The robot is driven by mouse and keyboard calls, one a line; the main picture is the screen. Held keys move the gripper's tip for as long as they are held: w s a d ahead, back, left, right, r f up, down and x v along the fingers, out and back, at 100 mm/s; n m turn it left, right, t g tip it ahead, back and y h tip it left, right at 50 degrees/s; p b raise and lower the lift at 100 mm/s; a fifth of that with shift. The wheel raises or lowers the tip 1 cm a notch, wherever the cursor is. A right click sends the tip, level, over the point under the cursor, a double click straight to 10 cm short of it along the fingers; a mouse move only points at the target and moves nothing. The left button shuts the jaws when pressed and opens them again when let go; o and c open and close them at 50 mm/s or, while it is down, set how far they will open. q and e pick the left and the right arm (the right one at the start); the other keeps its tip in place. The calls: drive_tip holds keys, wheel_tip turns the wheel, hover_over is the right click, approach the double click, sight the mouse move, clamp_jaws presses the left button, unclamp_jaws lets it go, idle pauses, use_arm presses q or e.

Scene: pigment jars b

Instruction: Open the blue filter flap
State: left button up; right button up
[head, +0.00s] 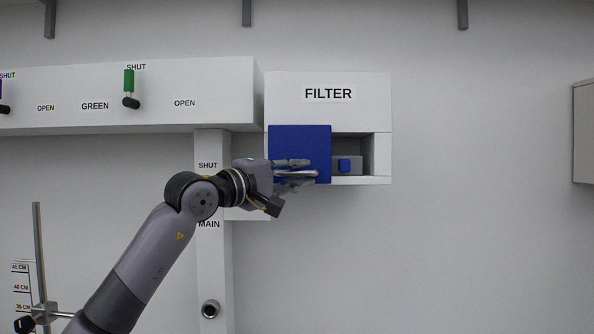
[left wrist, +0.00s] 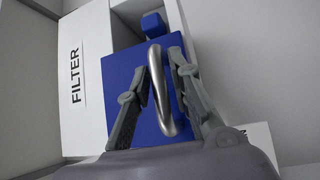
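The blue filter flap (head: 300,138) covers the left part of the opening in the white FILTER box (head: 328,120); the right part of the opening is uncovered. The flap carries a silver bar handle (left wrist: 158,95), which shows between my fingers in the left wrist view. My left gripper (head: 297,174) is at the flap's lower part, its two fingers closed in on either side of the handle; it also shows in the left wrist view (left wrist: 158,72). The fingers hide part of the handle. My right gripper is not in view.
Inside the opening is a grey block with a blue front piece (head: 344,165). Green lever (head: 129,84) sits on a white panel at the upper left. A MAIN panel (head: 213,260) hangs below, near my left arm. A stand rod (head: 39,250) is at lower left.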

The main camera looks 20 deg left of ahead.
use_arm(q)
drive_tip(key=shift+c, duration=0.5)
clamp_jaws()
